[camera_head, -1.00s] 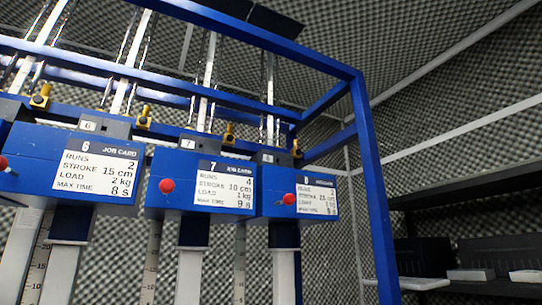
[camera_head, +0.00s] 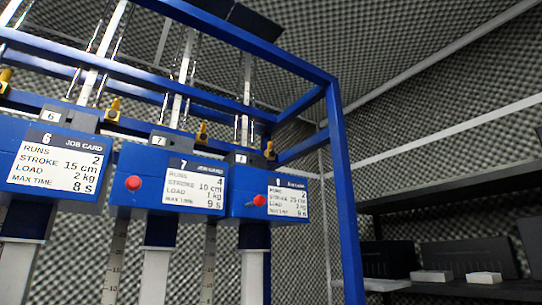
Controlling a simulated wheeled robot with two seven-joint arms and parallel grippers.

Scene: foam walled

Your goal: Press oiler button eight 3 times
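The unit with card eight (camera_head: 240,198) is a blue box at the right end of a row on a blue frame. Its red button (camera_head: 259,200) is on the front, at the left edge of its job card (camera_head: 288,197). The card reads runs 2 or 3, stroke 25 cm, max time 9 s; the print is small. Unit seven (camera_head: 150,175), with its own red button (camera_head: 133,183), is to its left. Unit six (camera_head: 60,170) is at the left edge. Neither of my grippers shows in this view.
The blue frame post (camera_head: 345,200) stands right of unit eight. Yellow fittings (camera_head: 202,132) sit above the boxes, and pale columns (camera_head: 253,275) hang below. A dark shelf (camera_head: 455,290) at the right holds small white blocks (camera_head: 431,277). Patterned foam walls surround the space.

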